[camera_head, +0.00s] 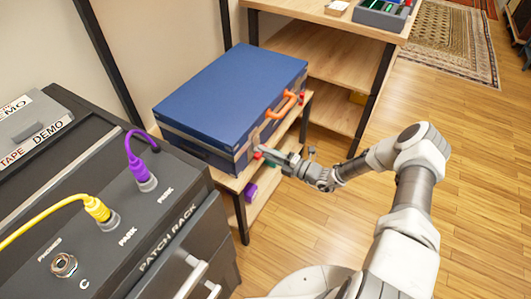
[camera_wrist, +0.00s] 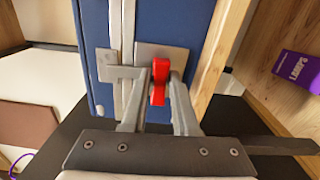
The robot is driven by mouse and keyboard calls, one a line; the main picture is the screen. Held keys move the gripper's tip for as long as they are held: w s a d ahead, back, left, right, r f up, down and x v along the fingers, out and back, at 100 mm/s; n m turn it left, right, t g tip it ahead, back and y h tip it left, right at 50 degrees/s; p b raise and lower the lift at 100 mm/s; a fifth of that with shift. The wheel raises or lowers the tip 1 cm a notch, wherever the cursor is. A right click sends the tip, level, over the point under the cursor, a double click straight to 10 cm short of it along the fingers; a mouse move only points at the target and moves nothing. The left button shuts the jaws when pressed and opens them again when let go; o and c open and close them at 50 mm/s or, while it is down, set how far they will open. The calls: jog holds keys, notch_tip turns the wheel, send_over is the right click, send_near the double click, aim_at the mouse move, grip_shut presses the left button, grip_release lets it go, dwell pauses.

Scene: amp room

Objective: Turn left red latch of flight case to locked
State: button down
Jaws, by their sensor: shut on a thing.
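The blue flight case (camera_head: 230,95) lies on a small wooden shelf unit, with an orange handle (camera_head: 281,104) on its front side. In the wrist view its blue side (camera_wrist: 185,25) fills the upper middle. The left red latch (camera_wrist: 158,82) stands on a metal plate, between my two fingertips. In the head view the latch (camera_head: 257,155) shows as a small red spot at my fingertips. My gripper (camera_wrist: 160,75) is shut on the latch, and it also shows in the head view (camera_head: 262,152). Another red latch (camera_head: 301,97) is at the case's right end.
The black patch rack (camera_head: 165,235) with purple (camera_head: 134,160) and yellow (camera_head: 95,207) cables stands at left, close to the case. A wooden desk (camera_head: 330,20) is behind the case. A purple box (camera_wrist: 297,68) lies on wood at right. Open floor (camera_head: 475,180) lies to the right.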

jog(key=shift+s+f+m, duration=0.1)
jog(key=shift+m, duration=0.3)
jog(key=c, duration=0.7)
grip_release()
jog(key=p+v, duration=0.3)
jog(key=v, duration=1.4)
jog(key=shift+s+d, duration=0.1)
jog(key=shift+d, duration=0.15)
